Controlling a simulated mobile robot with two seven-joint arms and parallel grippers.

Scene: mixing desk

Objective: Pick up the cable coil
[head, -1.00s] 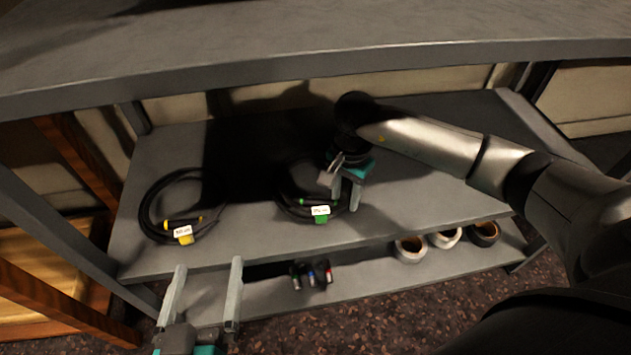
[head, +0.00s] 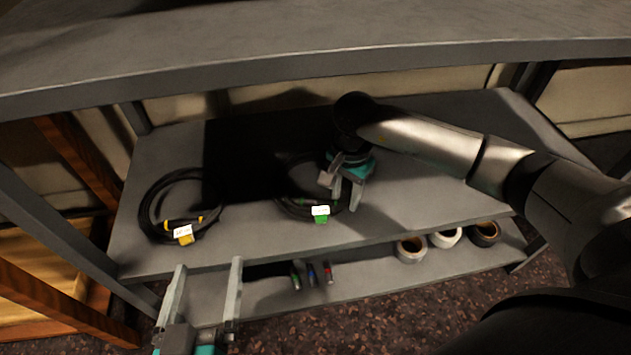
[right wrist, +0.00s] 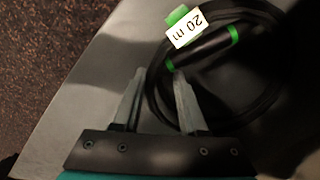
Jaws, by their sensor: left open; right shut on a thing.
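A black cable coil with a green tag and a white label reading 20 m (head: 320,216) lies on the middle shelf. My right gripper (head: 346,204) is at the coil's right side, shut on its cable. In the right wrist view, the cable runs between the fingers of the gripper (right wrist: 157,88), and the coil's green-banded plug (right wrist: 208,48) lies beyond them. The back of the coil is in dark shadow. A second black coil with a yellow tag (head: 183,235) lies to the left. My left gripper (head: 208,265) is open and empty in front of the shelf.
The grey tabletop (head: 320,68) overhangs the middle shelf (head: 255,240). On the lower shelf are several tape rolls (head: 446,238) at the right and small coloured-end connectors (head: 312,274) in the middle. The middle shelf is clear to the right of my right gripper.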

